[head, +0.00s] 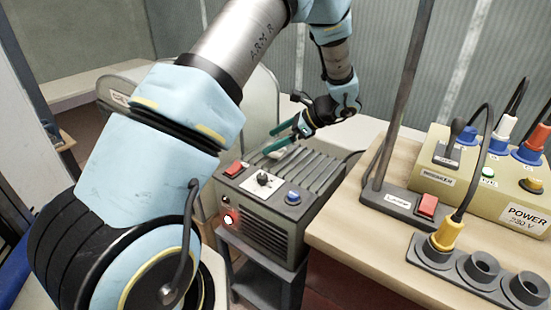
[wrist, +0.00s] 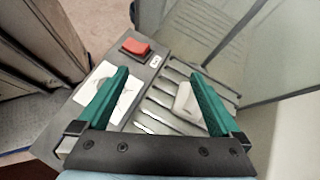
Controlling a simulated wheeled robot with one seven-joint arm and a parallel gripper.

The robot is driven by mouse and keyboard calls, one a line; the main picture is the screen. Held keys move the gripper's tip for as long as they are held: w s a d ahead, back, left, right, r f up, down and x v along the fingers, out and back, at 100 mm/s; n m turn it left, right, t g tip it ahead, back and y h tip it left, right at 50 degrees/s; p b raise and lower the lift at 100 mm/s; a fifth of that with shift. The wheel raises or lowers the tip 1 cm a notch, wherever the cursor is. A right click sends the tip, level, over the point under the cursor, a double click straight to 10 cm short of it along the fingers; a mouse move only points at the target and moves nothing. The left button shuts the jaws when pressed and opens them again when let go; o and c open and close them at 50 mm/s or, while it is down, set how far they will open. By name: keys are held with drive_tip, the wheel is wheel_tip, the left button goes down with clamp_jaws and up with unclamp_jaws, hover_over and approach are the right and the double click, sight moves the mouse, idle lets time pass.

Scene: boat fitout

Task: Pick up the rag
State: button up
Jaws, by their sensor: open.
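A small pale cloth, which looks like the rag (wrist: 186,100), lies on the ribbed top of a dark grey heater-like box (head: 275,222). In the wrist view it shows between the two green fingers, close to the right one. In the head view a pale patch, likely the rag (head: 276,147), shows by the fingers and is partly hidden. My gripper (head: 272,141) is open and empty above the box's back part. In the wrist view my gripper (wrist: 160,76) spans the ribs, with the fingers well apart. I cannot tell whether a finger touches the cloth.
The box has a red switch (head: 235,169), a black knob (head: 263,179) and a blue button (head: 293,197). To its right, a wooden bench (head: 340,228) carries a lamp post (head: 398,110), a power box (head: 463,187) and round sockets (head: 478,267). A grey corrugated wall (head: 385,60) stands behind.

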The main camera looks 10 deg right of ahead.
drive_tip(key=d+f+m+t, duration=0.1)
drive_tip(key=d, duration=0.2)
drive_tip(key=w+d+f+m+t, duration=0.1)
drive_tip(key=d, duration=0.2)
drive_tip(key=d+f+m+t+b, duration=0.1)
drive_tip(key=d+m+t, duration=0.1)
drive_tip(key=d, duration=0.1)
drive_tip(key=shift+w+f+y, duration=0.2)
drive_tip(key=shift+w+y, duration=0.1)
drive_tip(key=p+x, duration=0.1)
drive_tip(key=x, duration=0.4)
drive_tip(key=shift+a+p, duration=0.1)
drive_tip(key=shift+p, duration=0.25)
drive_tip(key=shift+f+p+x, duration=0.15)
drive_tip(key=shift+p+x, duration=0.55)
drive_tip(key=shift+x, duration=0.7)
drive_tip(key=shift+f+p+x, duration=0.2)
drive_tip(key=shift+p+x, duration=0.45)
drive_tip(key=shift+x, duration=0.75)
drive_tip(key=shift+s, duration=0.2)
drive_tip(key=shift+c, duration=0.2)
drive_tip(key=c, duration=1.2)
drive_tip(key=shift+r, duration=0.15)
wheel_tip(320, 180, up, 9)
drive_tip(key=b, duration=0.3)
drive_tip(key=shift+r, duration=0.4)
drive_tip(key=shift+a, duration=0.1)
